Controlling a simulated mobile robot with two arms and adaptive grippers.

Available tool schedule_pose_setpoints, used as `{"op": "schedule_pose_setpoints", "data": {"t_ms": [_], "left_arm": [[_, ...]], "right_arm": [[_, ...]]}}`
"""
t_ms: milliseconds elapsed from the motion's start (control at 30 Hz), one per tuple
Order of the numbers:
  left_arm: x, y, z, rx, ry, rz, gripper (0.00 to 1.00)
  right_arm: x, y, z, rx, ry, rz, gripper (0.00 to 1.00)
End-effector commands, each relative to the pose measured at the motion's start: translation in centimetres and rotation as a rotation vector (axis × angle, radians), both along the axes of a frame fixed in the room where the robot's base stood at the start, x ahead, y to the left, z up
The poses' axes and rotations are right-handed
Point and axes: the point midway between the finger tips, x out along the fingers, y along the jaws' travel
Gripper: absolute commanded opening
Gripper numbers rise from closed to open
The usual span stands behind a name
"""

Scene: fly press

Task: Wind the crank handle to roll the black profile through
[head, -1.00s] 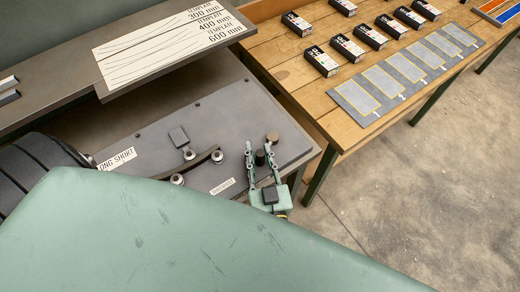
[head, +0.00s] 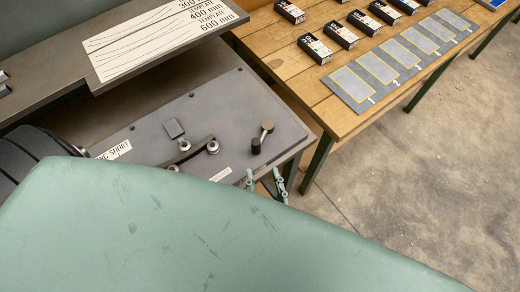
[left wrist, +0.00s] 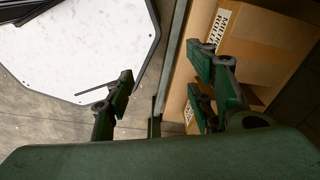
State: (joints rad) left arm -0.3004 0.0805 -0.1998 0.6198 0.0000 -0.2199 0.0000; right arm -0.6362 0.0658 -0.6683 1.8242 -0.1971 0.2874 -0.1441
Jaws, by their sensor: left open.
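The black profile (head: 190,150) is a short curved dark bar among small round rollers (head: 212,147) on the grey machine plate. To its right stand a short black cylinder (head: 256,146) and a brown round knob (head: 267,125) on a thin stem, seemingly the crank handle. My right gripper (head: 265,183) is at the plate's near edge, its green fingers spread and empty, apart from the crank parts. Its base is hidden behind a large green surface of my own body. My left gripper (left wrist: 160,92) shows only in the left wrist view, open and empty.
A wooden bench (head: 300,75) at the right holds small boxes (head: 315,48) and a grey mat with yellow outlines (head: 345,75). A template shelf (head: 60,95) overhangs the machine. The left wrist view shows a cardboard box (left wrist: 262,50) and a white panel (left wrist: 80,40).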

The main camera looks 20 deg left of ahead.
Motion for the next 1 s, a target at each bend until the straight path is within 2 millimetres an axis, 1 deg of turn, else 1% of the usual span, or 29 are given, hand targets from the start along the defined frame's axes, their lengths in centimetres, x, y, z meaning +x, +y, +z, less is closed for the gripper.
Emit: {"op": "schedule_pose_setpoints", "data": {"t_ms": [33, 167, 467, 567, 600, 667, 767, 800, 867, 900, 967, 1000], "left_arm": [[0.0, 0.0, 0.0, 0.0, 0.0, 0.0, 0.5], [0.0, 0.0, 0.0, 0.0, -0.001, 0.0, 0.5], [0.0, -0.1, 0.0, -0.001, -0.001, 0.0, 0.5], [0.0, -0.1, -0.1, -0.001, -0.001, 0.0, 0.42], [0.1, -0.1, -0.2, -0.001, -0.001, 0.0, 0.38], [0.1, -0.1, -0.4, -0.001, -0.001, 0.0, 0.33], [0.0, -0.1, -0.9, -0.001, -0.001, 0.0, 0.24], [0.0, -0.1, -1.2, -0.001, -0.001, 0.0, 0.21], [0.0, -0.1, -1.6, -0.001, -0.001, 0.0, 0.15], [0.0, -0.1, -1.8, -0.001, 0.0, 0.0, 0.12], [0.0, -0.1, -2.2, -0.001, 0.0, 0.0, 0.07], [0.0, -0.1, -2.4, -0.001, 0.0, 0.0, 0.03]], "right_arm": [[-0.6, -0.4, -0.1, -0.001, 0.002, 0.0, 0.37], [-1.3, -1.0, 0.0, -0.001, 0.001, 0.0, 0.37], [-1.4, -1.1, 0.0, 0.0, 0.0, 0.0, 0.37], [-1.4, -1.1, -0.6, -0.007, 0.007, 0.0, 0.37], [-1.4, -1.2, -1.4, -0.017, 0.019, 0.001, 0.37], [-1.3, -1.5, -3.5, -0.042, 0.048, 0.002, 0.37], [-1.3, -2.8, -9.4, -0.114, 0.138, -0.001, 0.37], [-1.3, -3.6, -12.4, -0.151, 0.184, -0.005, 0.37], [-1.5, -5.2, -17.2, -0.209, 0.265, -0.015, 0.37], [-1.8, -6.5, -20.3, -0.246, 0.319, -0.024, 0.37], [-2.3, -8.7, -24.9, -0.302, 0.405, -0.042, 0.37], [-2.9, -10.3, -27.9, -0.337, 0.463, -0.056, 0.37]]}}
